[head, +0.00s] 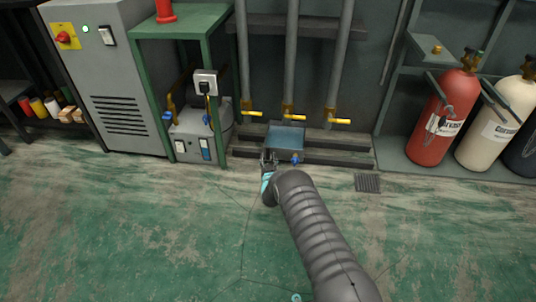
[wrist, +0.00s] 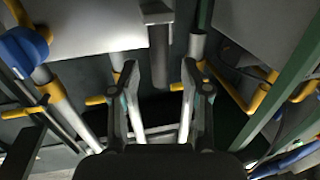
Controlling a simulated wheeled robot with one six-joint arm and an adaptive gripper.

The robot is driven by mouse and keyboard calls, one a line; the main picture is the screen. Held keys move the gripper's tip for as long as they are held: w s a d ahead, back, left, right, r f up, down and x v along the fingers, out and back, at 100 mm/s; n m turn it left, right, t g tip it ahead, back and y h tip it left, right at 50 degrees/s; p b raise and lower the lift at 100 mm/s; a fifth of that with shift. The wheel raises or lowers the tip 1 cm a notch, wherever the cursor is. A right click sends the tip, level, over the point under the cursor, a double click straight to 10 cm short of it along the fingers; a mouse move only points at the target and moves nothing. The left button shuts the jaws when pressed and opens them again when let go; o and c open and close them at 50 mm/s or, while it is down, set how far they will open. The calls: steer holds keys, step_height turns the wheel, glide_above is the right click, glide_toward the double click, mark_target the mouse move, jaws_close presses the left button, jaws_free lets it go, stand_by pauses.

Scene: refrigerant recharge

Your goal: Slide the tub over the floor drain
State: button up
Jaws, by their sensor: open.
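A small blue-grey tub (head: 286,137) stands on the floor in front of the wall pipes in the head view, with a blue-handled valve (head: 296,158) at its front. The floor drain (head: 368,183) is a dark square grate to the right of the tub, and it is uncovered. My gripper (head: 269,160) is at the tub's front left corner, low down. In the wrist view my gripper (wrist: 160,90) has its two fingers spread apart. A grey upright bar (wrist: 158,50) shows between and beyond them. I cannot tell whether the fingers touch the tub.
Wall pipes with yellow-handled valves (head: 288,115) rise behind the tub, above dark low rails (head: 340,157). A green stand (head: 215,75) with a grey pump (head: 195,130) is on the left. Red (head: 440,125) and cream (head: 490,130) cylinders stand on the right. The floor between tub and drain is clear.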

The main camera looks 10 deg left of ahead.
mark_target(268, 153)
steer(key=shift+w+a+b, duration=0.15)
steer(key=shift+w+b, duration=0.1)
steer(key=shift+w, duration=0.8)
steer(key=shift+w+a+b, duration=0.15)
steer(key=shift+w+b, duration=0.1)
steer(key=shift+w, duration=0.8)
jaws_close()
